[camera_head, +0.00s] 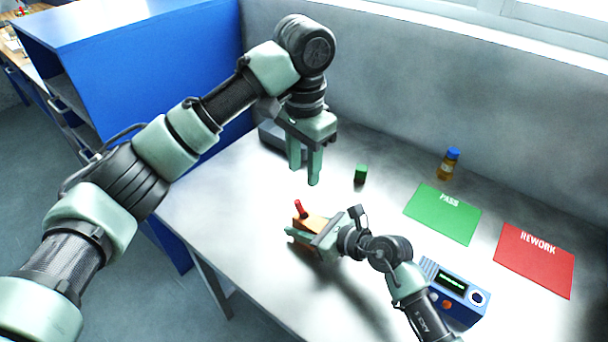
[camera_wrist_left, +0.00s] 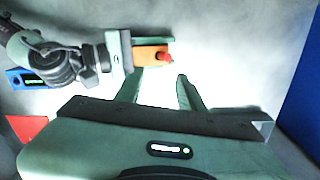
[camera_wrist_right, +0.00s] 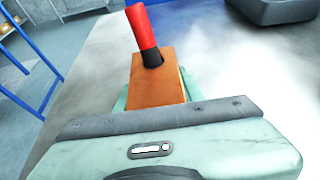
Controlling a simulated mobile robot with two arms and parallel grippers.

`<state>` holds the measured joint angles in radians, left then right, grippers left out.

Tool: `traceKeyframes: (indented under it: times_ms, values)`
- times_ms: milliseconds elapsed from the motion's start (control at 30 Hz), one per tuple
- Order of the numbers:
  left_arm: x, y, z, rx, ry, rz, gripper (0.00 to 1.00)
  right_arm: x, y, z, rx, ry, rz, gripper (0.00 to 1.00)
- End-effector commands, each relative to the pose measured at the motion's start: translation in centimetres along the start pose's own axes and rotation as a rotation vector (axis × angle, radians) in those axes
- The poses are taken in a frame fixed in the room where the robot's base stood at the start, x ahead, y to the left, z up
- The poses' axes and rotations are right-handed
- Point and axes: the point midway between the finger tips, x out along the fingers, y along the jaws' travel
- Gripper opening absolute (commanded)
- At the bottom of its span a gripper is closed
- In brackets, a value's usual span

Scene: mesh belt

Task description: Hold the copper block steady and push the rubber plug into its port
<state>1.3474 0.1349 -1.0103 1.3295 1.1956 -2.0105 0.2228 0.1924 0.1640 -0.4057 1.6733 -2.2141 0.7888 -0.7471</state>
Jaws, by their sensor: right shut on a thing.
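The orange-brown copper block (camera_head: 311,222) sits at the table's near left. It also shows in the left wrist view (camera_wrist_left: 148,54) and the right wrist view (camera_wrist_right: 158,85). The red rubber plug (camera_head: 299,208) stands up from its top, leaning a little in the right wrist view (camera_wrist_right: 142,27). The plug's black lower end meets the block's top; how deep it sits is unclear. My right gripper (camera_head: 300,238) is shut on the block, a finger along its side. My left gripper (camera_head: 304,180) is open and empty, above and behind the block, apart from the plug.
A small green cube (camera_head: 361,174) and an amber bottle with a blue cap (camera_head: 449,164) stand farther back. A green PASS mat (camera_head: 442,222), a red REWORK mat (camera_head: 535,265) and a blue meter box (camera_head: 455,290) lie to the right. A grey tray (camera_head: 273,140) is behind my left gripper.

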Motion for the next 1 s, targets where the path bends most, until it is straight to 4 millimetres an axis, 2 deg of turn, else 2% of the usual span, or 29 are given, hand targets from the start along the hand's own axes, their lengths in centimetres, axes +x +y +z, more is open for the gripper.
traceKeyframes:
  times_ms: [233, 367, 400, 700, 1000]
  values:
    - [-0.1, 0.0, 0.0, 0.0, 0.0, 0.0, 0.39, 0.0, 0.0, 0.0, 0.0, -0.001, 0.0, 0.0]
    - [-0.1, 0.0, -0.1, 0.027, 0.002, -0.004, 0.03, 0.0, 0.0, 0.0, 0.0, -0.001, -0.001, 0.0]
    - [-0.1, -0.1, -0.1, 0.052, 0.003, -0.008, 0.0, 0.0, 0.0, 0.1, 0.0, -0.001, -0.001, 0.0]
    - [0.6, -0.8, 0.4, 0.36, 0.0, -0.015, 0.0, 0.0, 0.0, 0.0, 0.0, -0.001, -0.001, 0.0]
    - [2.2, -1.1, 0.8, 0.452, -0.002, 0.001, 0.0, 0.0, 0.0, 0.0, 0.0, -0.001, -0.001, 0.0]
